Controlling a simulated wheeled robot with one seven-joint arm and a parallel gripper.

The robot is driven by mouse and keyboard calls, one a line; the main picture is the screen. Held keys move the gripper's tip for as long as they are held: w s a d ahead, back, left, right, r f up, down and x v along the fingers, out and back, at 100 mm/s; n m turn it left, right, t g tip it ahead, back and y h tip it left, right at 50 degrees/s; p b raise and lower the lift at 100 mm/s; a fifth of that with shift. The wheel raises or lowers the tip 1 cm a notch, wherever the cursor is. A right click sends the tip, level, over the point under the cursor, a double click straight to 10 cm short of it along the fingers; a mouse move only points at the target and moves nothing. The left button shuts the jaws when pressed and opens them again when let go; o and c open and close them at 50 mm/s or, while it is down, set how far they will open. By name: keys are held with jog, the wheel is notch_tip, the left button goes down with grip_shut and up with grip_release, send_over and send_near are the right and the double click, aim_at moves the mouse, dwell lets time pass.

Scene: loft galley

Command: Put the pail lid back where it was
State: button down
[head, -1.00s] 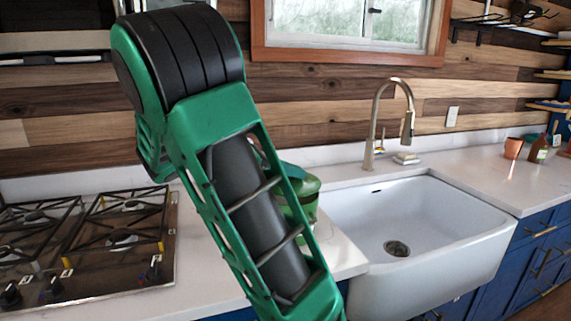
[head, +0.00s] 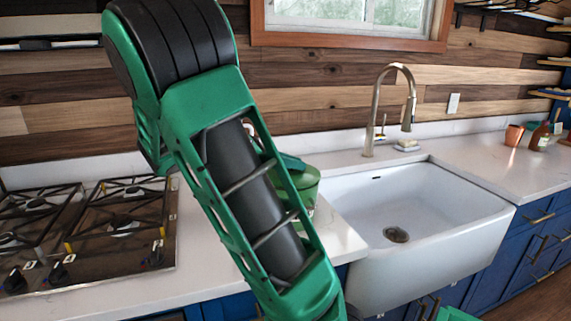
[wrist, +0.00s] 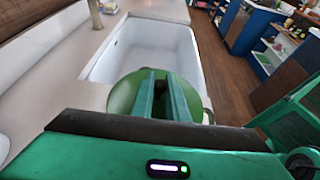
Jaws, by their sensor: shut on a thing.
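My gripper (wrist: 162,96) shows in the wrist view as two teal fingers shut close together over a round green disc, which looks like the pail lid (wrist: 124,97). The fingers hide the part they grip. In the head view my arm covers most of this spot. A green pail (head: 309,187) shows just right of my arm, on the counter near the sink's left edge. The lid cannot be told apart clearly in the head view. I cannot tell whether the lid touches the pail's rim.
A white sink (head: 455,250) lies right of the pail, with a brass faucet (head: 368,125) behind it. A gas hob (head: 110,225) is on the left. The counter (head: 342,243) is bare in front of the pail. A terracotta cup (head: 513,135) and bottles stand far right.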

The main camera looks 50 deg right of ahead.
jog(key=shift+f, duration=0.15)
jog(key=c, duration=1.7)
grip_release()
jog(key=shift+o, duration=0.2)
jog(key=v, duration=1.1)
jog(key=shift+w, duration=0.15)
jog(key=shift+d+f, duration=0.1)
